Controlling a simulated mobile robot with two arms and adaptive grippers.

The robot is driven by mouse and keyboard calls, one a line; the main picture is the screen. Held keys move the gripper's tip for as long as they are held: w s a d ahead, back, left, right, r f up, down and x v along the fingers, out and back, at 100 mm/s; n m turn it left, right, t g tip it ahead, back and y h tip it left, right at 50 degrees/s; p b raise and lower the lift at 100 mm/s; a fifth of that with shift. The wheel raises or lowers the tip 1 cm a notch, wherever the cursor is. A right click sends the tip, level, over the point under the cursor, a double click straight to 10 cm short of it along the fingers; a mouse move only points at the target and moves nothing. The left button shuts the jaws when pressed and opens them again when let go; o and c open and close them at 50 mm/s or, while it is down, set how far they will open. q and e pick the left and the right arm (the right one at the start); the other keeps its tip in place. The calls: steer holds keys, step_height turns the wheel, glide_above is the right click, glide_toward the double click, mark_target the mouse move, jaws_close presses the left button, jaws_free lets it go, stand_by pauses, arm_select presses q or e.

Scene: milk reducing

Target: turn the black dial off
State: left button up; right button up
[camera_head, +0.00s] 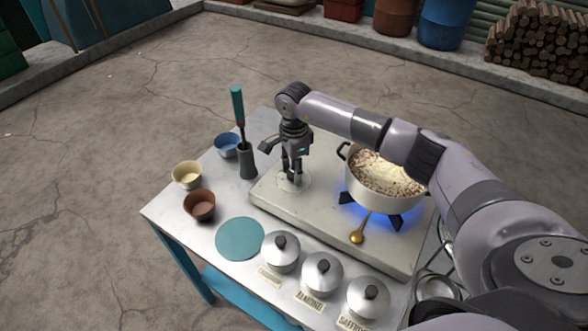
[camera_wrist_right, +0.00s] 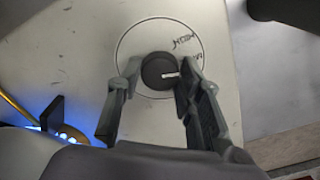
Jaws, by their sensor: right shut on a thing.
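The black dial (camera_wrist_right: 158,71) sits on the pale stove top (camera_wrist_right: 75,60), inside a thin drawn circle with small dark lettering at its upper right. A short white mark on the dial points to the right in the right wrist view. My right gripper (camera_wrist_right: 157,78) is shut on the dial, with one finger on each side. In the head view my right gripper (camera_head: 291,178) points straight down at the left part of the stove (camera_head: 330,222), and it mostly hides the dial. A blue flame (camera_head: 372,213) burns under the pot. My left gripper is not in view.
A white pot (camera_head: 385,185) of food stands on the burner, right of my gripper. A golden spoon (camera_head: 358,234) lies in front. Several lidded pots (camera_head: 322,271), a teal disc (camera_head: 240,238), small bowls (camera_head: 199,204) and a utensil holder (camera_head: 247,160) surround the stove.

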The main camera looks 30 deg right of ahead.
steer(key=m+b, duration=0.1)
steer(key=m, duration=0.2)
steer(key=shift+m+b, duration=0.3)
steer(key=shift+m, duration=0.1)
steer(key=m+b, duration=0.1)
steer(key=m, duration=0.2)
steer(key=shift+m, duration=0.3)
steer(key=m, duration=0.4)
steer(key=shift+b, duration=0.4)
steer(key=shift+m, duration=1.9)
steer(key=shift+w, duration=0.1)
steer(key=o, duration=1.2)
steer(key=shift+c, duration=0.2)
